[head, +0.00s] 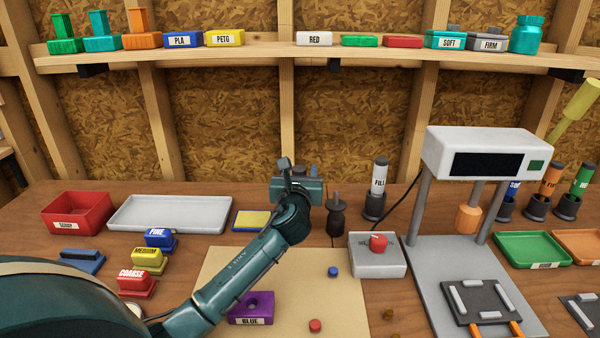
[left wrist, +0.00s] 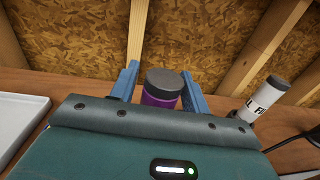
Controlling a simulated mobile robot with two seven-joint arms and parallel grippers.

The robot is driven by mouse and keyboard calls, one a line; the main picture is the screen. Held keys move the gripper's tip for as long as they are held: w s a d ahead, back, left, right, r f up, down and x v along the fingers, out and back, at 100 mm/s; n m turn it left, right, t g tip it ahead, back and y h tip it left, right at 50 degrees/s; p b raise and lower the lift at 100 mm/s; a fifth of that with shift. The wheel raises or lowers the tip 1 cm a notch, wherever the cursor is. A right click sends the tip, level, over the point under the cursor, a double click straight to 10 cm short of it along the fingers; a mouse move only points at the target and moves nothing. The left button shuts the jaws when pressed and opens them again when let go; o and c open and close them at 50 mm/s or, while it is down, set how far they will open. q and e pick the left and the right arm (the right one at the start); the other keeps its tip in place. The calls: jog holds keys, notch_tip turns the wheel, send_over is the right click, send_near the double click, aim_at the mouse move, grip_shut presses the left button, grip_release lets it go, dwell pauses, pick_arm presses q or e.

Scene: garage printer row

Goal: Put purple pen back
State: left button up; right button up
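The purple pen (left wrist: 158,99), a purple cylinder with a dark grey cap, stands between the blue fingers of my left gripper (left wrist: 160,85) in the left wrist view. It looks very close to the right finger, with a thin gap at the left one; whether the fingers press on it I cannot tell. Its lower part is hidden behind the gripper body. In the head view my left gripper (head: 297,172) is at the back of the bench and mostly hides the pen. My right gripper is not in view.
A dark stand (head: 336,216) and a white FILL pen (head: 379,179) in a dark cup are right of the gripper. A grey box with a red knob (head: 378,243) sits nearer. A shelf (head: 270,50) runs above.

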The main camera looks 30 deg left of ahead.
pick_arm(q)
jog(key=shift+o, duration=0.6)
jog(key=shift+s+d, duration=0.15)
jog(key=shift+s, duration=0.1)
jog(key=v, duration=1.2)
jog(key=shift+s+d, duration=0.15)
jog(key=shift+s, duration=0.1)
